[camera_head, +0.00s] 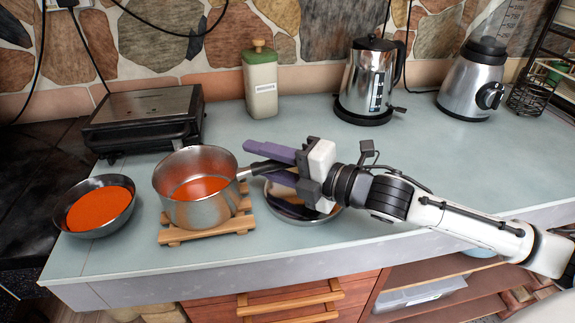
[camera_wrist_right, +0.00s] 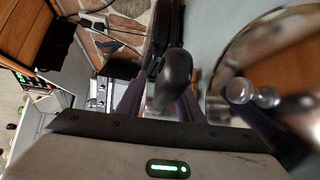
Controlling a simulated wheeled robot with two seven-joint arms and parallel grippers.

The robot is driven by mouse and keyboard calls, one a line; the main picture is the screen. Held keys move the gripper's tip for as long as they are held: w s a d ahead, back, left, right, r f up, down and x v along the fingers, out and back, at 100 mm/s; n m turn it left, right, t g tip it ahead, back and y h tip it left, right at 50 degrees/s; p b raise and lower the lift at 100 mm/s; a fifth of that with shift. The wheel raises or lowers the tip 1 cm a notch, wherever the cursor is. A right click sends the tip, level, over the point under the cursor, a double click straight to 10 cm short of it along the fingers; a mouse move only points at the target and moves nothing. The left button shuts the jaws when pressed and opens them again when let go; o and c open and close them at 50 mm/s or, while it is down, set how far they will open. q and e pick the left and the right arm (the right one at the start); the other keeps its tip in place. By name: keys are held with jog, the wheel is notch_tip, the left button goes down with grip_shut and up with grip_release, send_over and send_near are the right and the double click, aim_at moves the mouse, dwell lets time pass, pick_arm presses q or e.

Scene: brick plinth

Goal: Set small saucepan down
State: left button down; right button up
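The small saucepan (camera_head: 198,205) is steel and holds red-orange soup. It stands level on a wooden slatted trivet (camera_head: 205,231) near the counter's front left. Its dark handle points right, towards my right gripper (camera_head: 268,165). The purple fingers of that gripper lie on both sides of the handle and look shut on it. In the right wrist view the rounded black handle end (camera_wrist_right: 173,80) fills the space between the fingers (camera_wrist_right: 160,98); the exact contact is hard to see. My left gripper is not in view.
A dark bowl (camera_head: 77,228) of red-orange soup stands left of the saucepan. A contact grill (camera_head: 143,118) is behind it. A shallow round pan or plate (camera_head: 318,218) lies under my right gripper. A canister (camera_head: 260,88), kettle (camera_head: 370,85) and blender (camera_head: 472,85) stand farther back.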

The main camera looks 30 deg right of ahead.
aim_at(283, 168)
jog(key=b+v, duration=0.1)
jog(key=v, duration=0.5)
jog(key=shift+s+d+f, duration=0.1)
jog(key=shift+s+d, duration=0.1)
jog(key=shift+s, duration=0.15)
jog(key=shift+v, duration=1.6)
jog(key=shift+s+d, duration=0.2)
jog(key=shift+s, duration=0.2)
jog(key=shift+s+d+r, duration=0.15)
jog(key=shift+r, duration=0.1)
jog(key=shift+s, duration=0.1)
